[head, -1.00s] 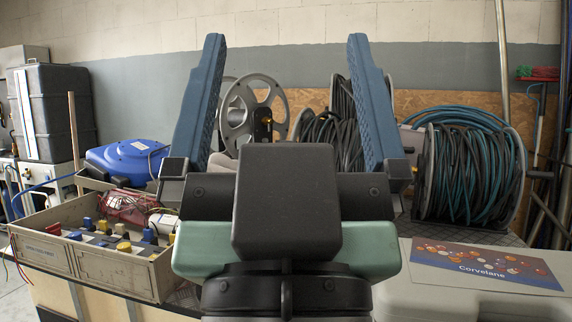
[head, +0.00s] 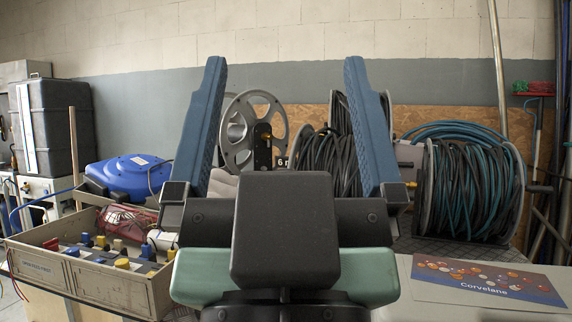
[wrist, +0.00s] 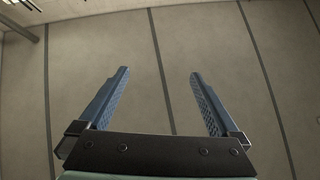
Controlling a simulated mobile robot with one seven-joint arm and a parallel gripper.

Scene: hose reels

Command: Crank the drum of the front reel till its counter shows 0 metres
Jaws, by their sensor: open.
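My gripper (head: 285,65) is open and empty, its two blue fingers pointing up in the head view. In the wrist view my gripper (wrist: 159,73) has only a pale panelled surface beyond it. Between the fingers, farther back, stands a grey open-spoked reel (head: 236,128) with a black bracket. A small counter (head: 282,162) beside it shows a 6; any other digits are hidden or too small to tell. A reel of black cable (head: 335,160) stands to its right, partly behind the right finger.
A reel of teal and black hose (head: 470,190) stands at right. A grey case (head: 410,297) with a Corvelane card (head: 487,280) lies before it. A crate of coloured parts (head: 110,290) and a blue reel housing (head: 130,175) are at left.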

